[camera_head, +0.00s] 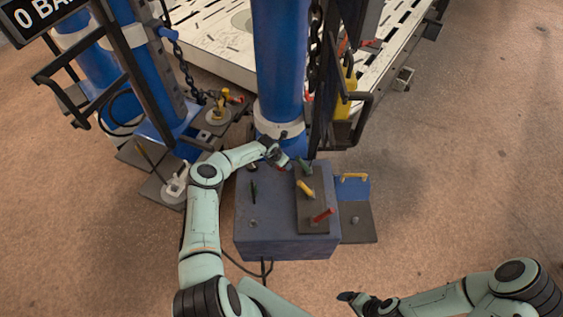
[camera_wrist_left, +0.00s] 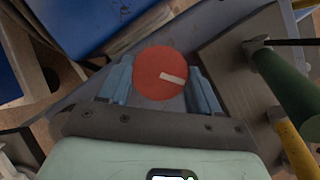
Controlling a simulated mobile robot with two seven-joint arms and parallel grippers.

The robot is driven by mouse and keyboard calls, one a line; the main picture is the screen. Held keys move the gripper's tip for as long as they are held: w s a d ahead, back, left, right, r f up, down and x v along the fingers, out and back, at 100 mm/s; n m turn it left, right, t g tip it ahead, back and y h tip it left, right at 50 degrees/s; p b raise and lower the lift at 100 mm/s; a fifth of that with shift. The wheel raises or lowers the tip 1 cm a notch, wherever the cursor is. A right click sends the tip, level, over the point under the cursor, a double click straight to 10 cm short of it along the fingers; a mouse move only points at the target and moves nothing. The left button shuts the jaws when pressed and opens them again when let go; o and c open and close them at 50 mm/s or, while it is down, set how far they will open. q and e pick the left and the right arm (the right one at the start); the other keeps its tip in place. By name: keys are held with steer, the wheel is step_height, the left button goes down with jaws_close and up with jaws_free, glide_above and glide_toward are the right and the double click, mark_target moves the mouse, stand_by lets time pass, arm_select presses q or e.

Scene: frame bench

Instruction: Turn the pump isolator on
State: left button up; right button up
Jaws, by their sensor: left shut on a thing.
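A round red knob (camera_wrist_left: 160,73) with a white mark sits on the grey bench box (camera_head: 273,225). The mark points to the right and slightly down in the left wrist view. My left gripper (camera_head: 284,161) is at the far edge of the box top, and its two blue-grey fingers (camera_wrist_left: 160,88) are on either side of the knob, shut on it. In the head view the knob is hidden by the gripper. My right gripper (camera_head: 354,299) is low at the bottom of the head view, away from the box; its opening is unclear.
Beside the knob, a dark plate carries a green lever (camera_wrist_left: 283,80), a yellow lever (camera_head: 305,188) and a red lever (camera_head: 323,215). A blue post (camera_head: 278,70) stands right behind the box. Chains and black frames flank it.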

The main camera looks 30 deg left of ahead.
arm_select(q)
steer(key=shift+m, duration=0.3)
steer(key=m+h, duration=0.1)
steer(key=m, duration=0.2)
steer(key=shift+w, duration=0.1)
steer(key=shift+w+a+r+m+g+h, duration=0.1)
steer(key=shift+m+g+h, duration=0.25)
steer(key=shift+m, duration=0.6)
steer(key=shift+m+g+h, duration=0.35)
steer(key=shift+m, duration=0.6)
steer(key=o, duration=1.1)
